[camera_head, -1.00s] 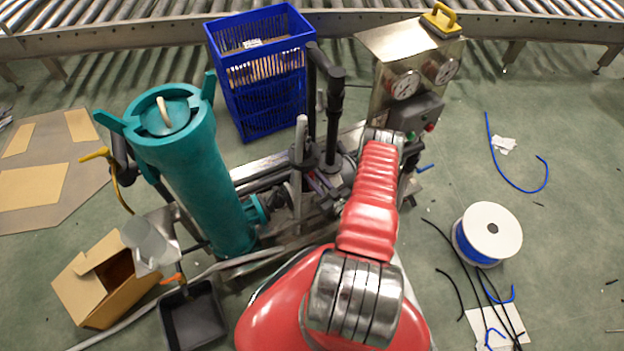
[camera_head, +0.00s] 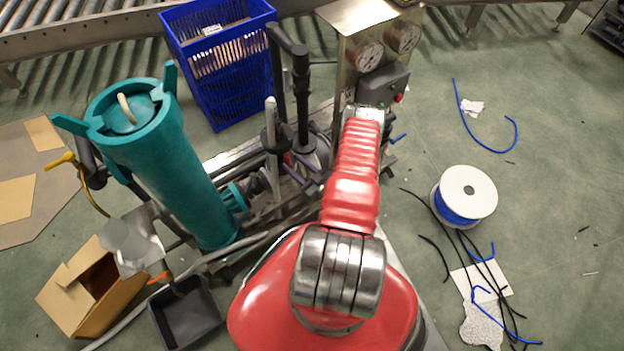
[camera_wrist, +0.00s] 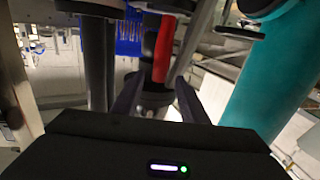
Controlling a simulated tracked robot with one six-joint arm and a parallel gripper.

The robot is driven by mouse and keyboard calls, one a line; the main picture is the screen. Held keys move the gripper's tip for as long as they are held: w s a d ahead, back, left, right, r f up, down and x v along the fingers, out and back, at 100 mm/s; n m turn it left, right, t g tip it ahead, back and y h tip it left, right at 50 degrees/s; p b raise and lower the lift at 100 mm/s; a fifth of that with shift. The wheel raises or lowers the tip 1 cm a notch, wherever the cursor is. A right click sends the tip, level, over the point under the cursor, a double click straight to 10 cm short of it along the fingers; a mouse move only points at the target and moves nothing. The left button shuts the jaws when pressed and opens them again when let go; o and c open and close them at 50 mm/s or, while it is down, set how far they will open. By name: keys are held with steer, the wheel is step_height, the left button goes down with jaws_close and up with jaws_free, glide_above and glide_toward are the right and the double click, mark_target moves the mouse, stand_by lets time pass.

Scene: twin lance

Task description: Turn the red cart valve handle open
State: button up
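In the wrist view, the red valve handle (camera_wrist: 164,48) stands upright near the middle, beyond my fingertips. Its lower end meets a dark round fitting (camera_wrist: 155,97) between and beyond the fingers. My gripper (camera_wrist: 158,84) is open, with one dark finger on each side of this fitting; I cannot tell whether either touches it. A small red patch (camera_head: 287,158) shows among the cart's pipes, perhaps the handle. The cart carries a teal cylinder (camera_head: 165,165) and a steel gauge panel (camera_head: 350,60).
Dark upright pipes (camera_head: 302,95) stand close to the handle. The teal cylinder is also close on the right in the wrist view (camera_wrist: 270,75). A blue crate (camera_head: 225,75) stands behind the cart. A cable spool (camera_head: 468,190) and loose cables lie on the floor at right.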

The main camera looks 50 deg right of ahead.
steer(key=s, duration=1)
steer(key=shift+s+a, duration=0.25)
steer(key=shift+a, duration=0.2)
